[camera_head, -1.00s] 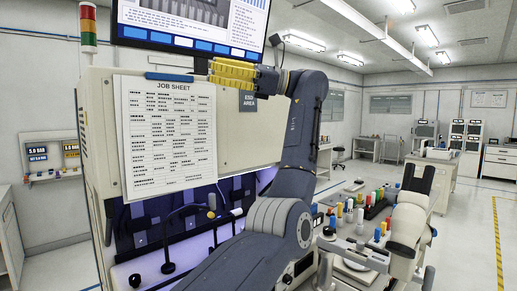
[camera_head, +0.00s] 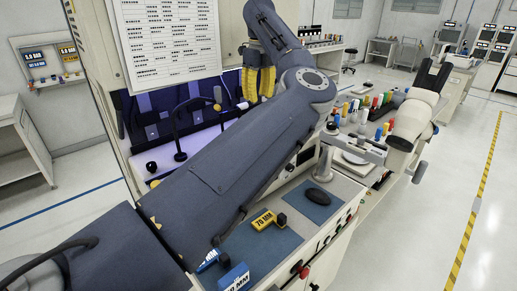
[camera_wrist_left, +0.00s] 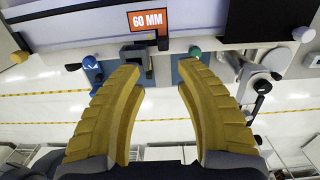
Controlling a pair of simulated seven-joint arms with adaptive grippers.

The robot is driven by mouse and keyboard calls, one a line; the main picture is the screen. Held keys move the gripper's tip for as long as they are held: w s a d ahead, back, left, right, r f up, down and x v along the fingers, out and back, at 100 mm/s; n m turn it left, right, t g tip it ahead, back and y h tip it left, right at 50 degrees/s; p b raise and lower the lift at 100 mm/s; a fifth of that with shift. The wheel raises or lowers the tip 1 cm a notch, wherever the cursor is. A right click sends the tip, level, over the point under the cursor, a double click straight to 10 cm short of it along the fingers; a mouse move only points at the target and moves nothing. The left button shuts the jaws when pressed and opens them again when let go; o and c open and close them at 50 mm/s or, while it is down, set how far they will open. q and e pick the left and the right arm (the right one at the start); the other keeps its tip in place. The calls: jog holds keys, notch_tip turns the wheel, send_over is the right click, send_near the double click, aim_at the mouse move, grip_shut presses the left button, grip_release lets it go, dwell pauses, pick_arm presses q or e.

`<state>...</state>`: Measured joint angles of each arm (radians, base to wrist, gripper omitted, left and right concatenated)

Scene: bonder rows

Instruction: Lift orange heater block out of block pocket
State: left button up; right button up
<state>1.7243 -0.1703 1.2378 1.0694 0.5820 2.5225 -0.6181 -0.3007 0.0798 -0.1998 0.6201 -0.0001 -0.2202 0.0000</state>
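The orange heater block (camera_wrist_left: 148,19), marked 60 MM, shows at the top of the left wrist view, beside dark fittings on the machine; I cannot tell how deep it sits in its pocket. My left gripper (camera_wrist_left: 159,66) has its yellow fingers spread wide with nothing between them. The block lies beyond the fingertips, apart from them. In the head view the left gripper (camera_head: 258,82) points down in front of the machine's lit opening. I cannot make out the orange block there. My right gripper is not in view.
A yellow block (camera_head: 262,220) marked 70 MM and a blue block (camera_head: 233,277) lie on the front bench near a blue mat (camera_head: 290,240). A black mouse-like object (camera_head: 318,197) rests farther right. A job sheet (camera_head: 165,40) hangs on the machine.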

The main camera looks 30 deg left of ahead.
pick_arm(q)
jog(key=f, duration=1.7)
jog(key=shift+d+f, duration=0.2)
jog(key=shift+f, duration=0.2)
grip_shut()
